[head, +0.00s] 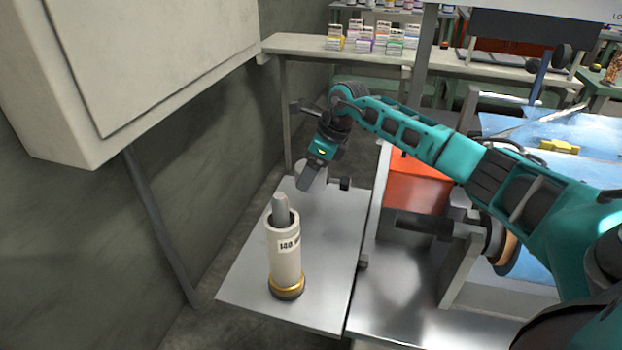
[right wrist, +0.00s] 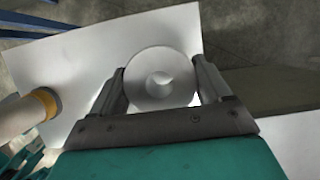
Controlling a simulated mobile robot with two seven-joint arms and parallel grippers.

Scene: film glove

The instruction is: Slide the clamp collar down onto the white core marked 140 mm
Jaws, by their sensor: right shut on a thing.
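The white core (head: 286,255), labelled 140, stands upright on the metal plate, with a grey shaft (head: 281,208) rising from its top and a gold ring (head: 287,290) at its foot. My right gripper (head: 313,170) is above the plate, behind and to the right of the core, apart from it. In the right wrist view it is shut on a round grey piece (right wrist: 160,78), which I take for the clamp collar; it has a round recess at its centre. The core (right wrist: 20,118) shows at the left of that view. My left gripper is not in view.
The metal plate (head: 240,285) has free room around the core. A grey wall cabinet (head: 150,70) hangs at the upper left. An orange bin (head: 415,187) stands right of the plate. Small boxes (head: 365,38) sit on a shelf at the back.

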